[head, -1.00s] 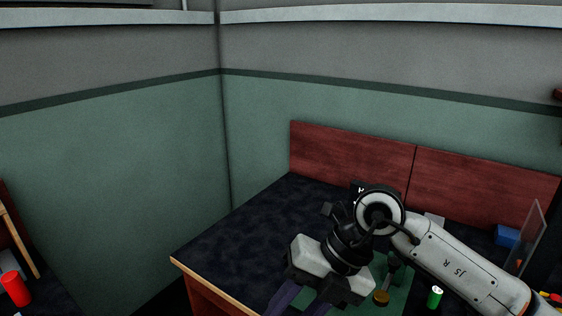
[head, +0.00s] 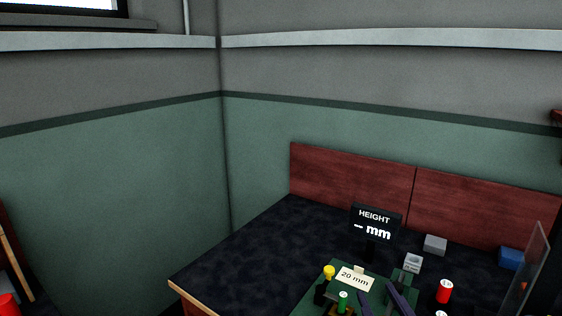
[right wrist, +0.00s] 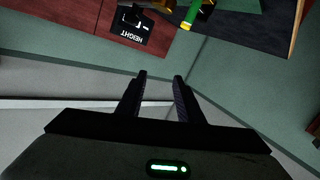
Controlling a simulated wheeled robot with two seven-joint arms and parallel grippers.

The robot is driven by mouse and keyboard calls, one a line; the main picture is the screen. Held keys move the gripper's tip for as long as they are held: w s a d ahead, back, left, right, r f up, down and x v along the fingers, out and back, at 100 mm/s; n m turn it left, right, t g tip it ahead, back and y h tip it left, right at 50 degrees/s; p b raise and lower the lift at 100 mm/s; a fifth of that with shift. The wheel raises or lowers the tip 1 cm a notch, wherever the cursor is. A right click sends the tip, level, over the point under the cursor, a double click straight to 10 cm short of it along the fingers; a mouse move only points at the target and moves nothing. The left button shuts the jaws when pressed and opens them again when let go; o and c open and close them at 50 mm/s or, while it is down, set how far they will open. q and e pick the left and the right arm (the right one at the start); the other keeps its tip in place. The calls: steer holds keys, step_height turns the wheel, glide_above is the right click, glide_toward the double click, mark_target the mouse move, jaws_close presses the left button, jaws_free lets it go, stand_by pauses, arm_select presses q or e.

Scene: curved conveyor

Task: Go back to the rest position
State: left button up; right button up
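My right gripper (head: 383,300) shows at the bottom edge of the head view, only its two dark purple fingers, spread apart over the green mat (head: 381,288). In the right wrist view, my right gripper (right wrist: 160,76) is open with nothing between its fingers. My left gripper is not in the head view. A black sign reading HEIGHT and "– mm" (head: 375,224) stands behind the mat. A "20 mm" card (head: 355,279) is on the mat, near a yellow-topped post (head: 329,271) and a green-topped piece (head: 343,296).
On the dark table (head: 245,250), a red cylinder (head: 444,291), two grey blocks (head: 435,245) (head: 412,263) and a blue block (head: 509,258) sit to the right. A clear panel (head: 534,265) stands at the right edge. The left of the table is bare.

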steer(key=s+d+f+m+g+h, duration=0.1)
steer(key=s+d+f+g, duration=0.15)
steer(key=s+f, duration=0.35)
steer(key=s+d+f+m+g, duration=0.1)
steer(key=s+d+f+g, duration=0.1)
steer(key=s+f+g, duration=0.85)
steer(key=s+f, duration=0.5)
steer(key=s, duration=0.4)
steer(key=w+a+f+t+y, duration=0.1)
steer(key=w+a+f+t, duration=0.1)
steer(key=f, duration=0.4)
steer(key=w+a+f+t+y, duration=0.1)
steer(key=w+a+f+t, duration=0.1)
steer(key=f, duration=0.3)
steer(key=shift+w+a+f+n+t+y, duration=0.2)
steer(key=shift+a+f+n+t+y, duration=0.15)
steer(key=shift+a+t, duration=0.2)
